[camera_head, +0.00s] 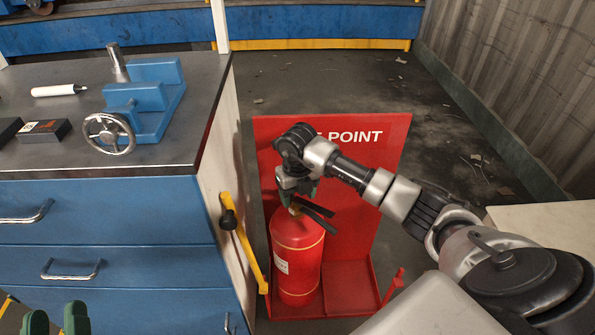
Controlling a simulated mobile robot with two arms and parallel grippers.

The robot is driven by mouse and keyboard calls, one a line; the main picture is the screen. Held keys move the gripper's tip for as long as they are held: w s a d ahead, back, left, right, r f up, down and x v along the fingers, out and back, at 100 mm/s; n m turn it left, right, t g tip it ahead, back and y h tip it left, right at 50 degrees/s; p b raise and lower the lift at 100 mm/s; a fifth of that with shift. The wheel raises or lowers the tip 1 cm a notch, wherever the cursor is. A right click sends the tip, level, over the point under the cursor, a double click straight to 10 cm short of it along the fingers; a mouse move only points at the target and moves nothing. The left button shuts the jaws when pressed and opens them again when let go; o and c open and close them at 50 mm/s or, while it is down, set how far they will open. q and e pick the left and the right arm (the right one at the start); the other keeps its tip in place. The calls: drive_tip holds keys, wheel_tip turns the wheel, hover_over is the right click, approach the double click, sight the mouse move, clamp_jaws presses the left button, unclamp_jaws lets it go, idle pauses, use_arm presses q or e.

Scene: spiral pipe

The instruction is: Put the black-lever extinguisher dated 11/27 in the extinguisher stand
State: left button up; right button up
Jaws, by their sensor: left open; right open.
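A red extinguisher (297,250) with a black lever (318,209) stands upright in the left half of the red extinguisher stand (368,220). Its pale label (282,266) is too small for me to read a date. My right gripper (297,192), with green fingertips, is open at the top of this extinguisher, close around or just above its neck; I cannot tell whether it touches. My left gripper (55,322) is open and empty at the bottom left edge, in front of the blue drawers, partly cut off by the frame.
The stand's right half (350,286) is empty. A blue drawer cabinet (110,212) stands close on the left, with a blue vise (145,95) on top. A yellow bar with a black knob (240,240) is at its side. A corrugated wall (520,80) is at right.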

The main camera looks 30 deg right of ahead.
wheel_tip(320, 180, up, 7)
drive_tip(key=shift+r+p, duration=0.2)
drive_tip(key=shift+p, duration=0.8)
drive_tip(key=shift+r, duration=0.25)
use_arm(q)
wheel_tip(320, 180, down, 8)
drive_tip(key=a+g+y, duration=0.1)
drive_tip(key=g+y, duration=0.1)
drive_tip(key=g, duration=0.4)
drive_tip(key=shift+s+a+r+g, duration=0.25)
drive_tip(key=shift+s+a+g, duration=0.05)
drive_tip(key=shift+s+g, duration=0.15)
use_arm(e)
drive_tip(key=shift+c, duration=0.2)
